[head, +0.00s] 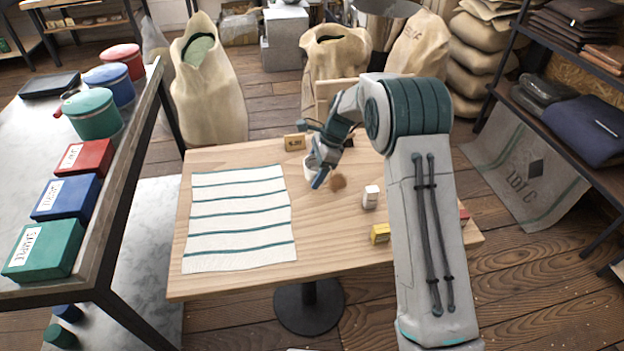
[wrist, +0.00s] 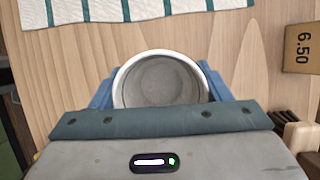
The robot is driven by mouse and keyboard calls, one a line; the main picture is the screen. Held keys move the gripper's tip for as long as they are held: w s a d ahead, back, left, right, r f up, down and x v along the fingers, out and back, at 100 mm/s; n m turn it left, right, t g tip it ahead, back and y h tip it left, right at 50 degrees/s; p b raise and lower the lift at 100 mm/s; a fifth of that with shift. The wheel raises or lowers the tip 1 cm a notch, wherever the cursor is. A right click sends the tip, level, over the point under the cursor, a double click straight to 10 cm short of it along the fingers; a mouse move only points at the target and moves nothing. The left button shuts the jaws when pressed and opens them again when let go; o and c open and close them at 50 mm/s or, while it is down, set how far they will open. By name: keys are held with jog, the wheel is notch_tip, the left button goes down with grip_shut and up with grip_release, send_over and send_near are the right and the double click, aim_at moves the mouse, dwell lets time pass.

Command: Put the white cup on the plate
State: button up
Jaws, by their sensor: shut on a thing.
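The white cup (wrist: 160,80) sits upright between the blue fingers of my gripper (wrist: 158,88) in the wrist view, with its round open mouth facing the camera. The cup looks empty. In the head view the cup (head: 308,168) shows only in part, behind my gripper (head: 316,172), near the right edge of the striped cloth. My gripper is shut on the cup. I cannot tell whether the cup touches the table. I see no plate in either view; my arm hides part of the table's right side.
A striped cloth (head: 240,218) covers the left of the wooden table (head: 225,158). A price sign (head: 294,142) stands at the back. A brown round patch (head: 338,183), a white box (head: 370,196) and a yellow box (head: 380,233) lie right of the cup. A shelf (head: 125,165) stands left.

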jog(key=shift+a+f, duration=0.1)
jog(key=shift+f, duration=1.95)
jog(key=o, duration=1.1)
jog(key=shift+f, duration=0.15)
jog(key=v, duration=1.2)
jog(key=shift+r, duration=0.25)
